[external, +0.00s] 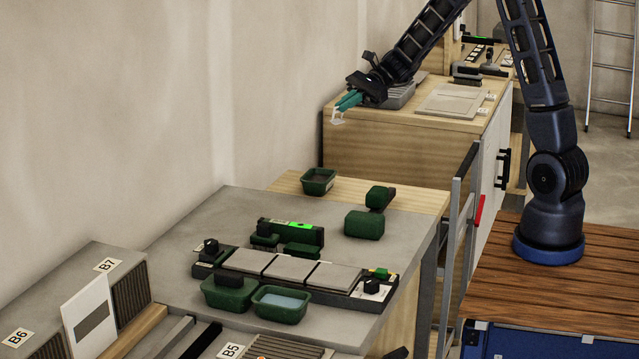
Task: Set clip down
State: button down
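My gripper (347,102) is at the upper middle of the external view, with teal fingers pointing down and to the left. A small white piece, which looks like the clip (338,119), is at its fingertips. The fingers look close together on it, and the clip hangs in the air by the left end of the wooden cabinet (400,150). The grey worktable (200,215) is lower and nearer the camera. On it is a dark rack holding several grey tiles (290,269).
Green tubs (282,304) stand in front of the tiles, and another tub (318,180) is at the back. A green block (364,224) is at the right. A level with a bright green patch (290,232) lies behind the tiles. A metal rail (455,230) stands right of the table.

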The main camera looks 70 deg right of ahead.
jog(key=w+a+m+t+h, duration=0.25)
jog(key=w+a+m, duration=0.25)
jog(key=w+a, duration=0.9)
jog(key=shift+m, duration=0.3)
jog(key=f, duration=0.6)
jog(key=s+a+f, duration=0.1)
jog(key=f, duration=0.6)
jog(key=a+f, duration=0.1)
jog(key=f, duration=0.5)
jog(key=shift+s+a+f, duration=0.2)
jog(key=shift+s+f, duration=0.2)
jog(key=shift+f, duration=0.15)
jog(key=c, duration=1.6)
grip_release()
jog(key=shift+c, duration=0.2)
